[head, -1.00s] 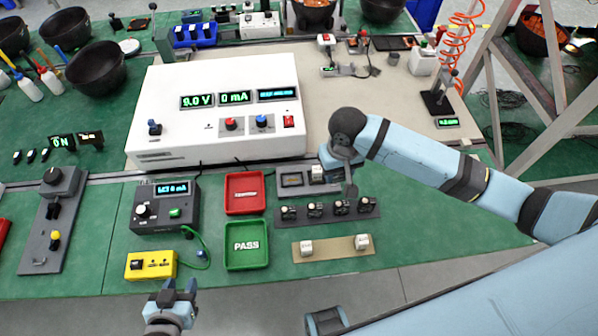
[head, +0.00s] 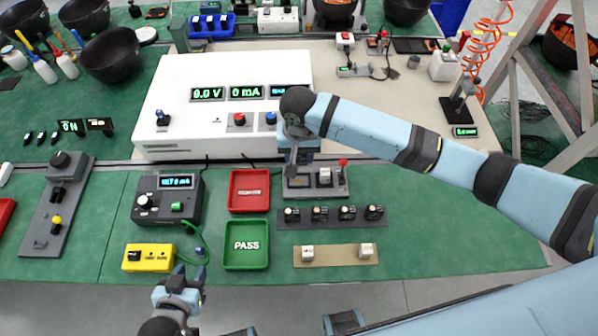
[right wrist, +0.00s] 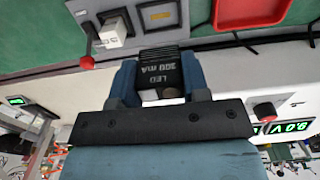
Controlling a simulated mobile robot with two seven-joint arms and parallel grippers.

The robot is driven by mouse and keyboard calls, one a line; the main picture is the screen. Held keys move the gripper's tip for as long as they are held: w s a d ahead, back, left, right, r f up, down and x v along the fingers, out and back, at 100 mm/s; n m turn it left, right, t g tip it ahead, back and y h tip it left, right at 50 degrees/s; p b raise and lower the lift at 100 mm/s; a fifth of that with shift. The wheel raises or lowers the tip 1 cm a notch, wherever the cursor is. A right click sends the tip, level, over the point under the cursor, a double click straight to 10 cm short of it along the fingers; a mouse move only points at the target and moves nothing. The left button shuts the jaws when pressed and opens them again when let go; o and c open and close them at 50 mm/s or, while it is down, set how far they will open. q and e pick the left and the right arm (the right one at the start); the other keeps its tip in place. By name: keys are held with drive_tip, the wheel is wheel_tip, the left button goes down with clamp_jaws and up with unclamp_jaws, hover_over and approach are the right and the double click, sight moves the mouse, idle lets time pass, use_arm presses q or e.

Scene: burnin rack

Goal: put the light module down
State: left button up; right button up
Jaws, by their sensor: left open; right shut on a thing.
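The light module (right wrist: 160,75) is a dark block with pale lettering reading LED and mA. My right gripper (right wrist: 161,82) is shut on it, one finger on each side. In the head view my right gripper (head: 292,165) is over the left end of a grey fixture (head: 316,190), and the module is mostly hidden there. I cannot tell whether the module touches the fixture. The fixture carries a white block (head: 325,178) and a red-tipped lever (head: 343,163). My left gripper (head: 180,284) is open and empty at the table's front edge.
A red tray (head: 249,206) and a green PASS tray (head: 246,260) lie left of the fixture. A row of dark modules (head: 332,222) and a beige strip with white blocks (head: 336,261) lie in front. A white power supply (head: 205,125) stands behind. The green mat to the right is clear.

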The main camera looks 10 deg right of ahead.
sight(299, 181)
wheel_tip(299, 181, down, 9)
drive_tip(key=shift+r, duration=0.1)
idle(0.3)
use_arm(q)
drive_tip(key=shift+r, duration=0.1)
use_arm(e)
drive_tip(key=o, duration=0.9)
wheel_tip(299, 181, up, 12)
idle(0.5)
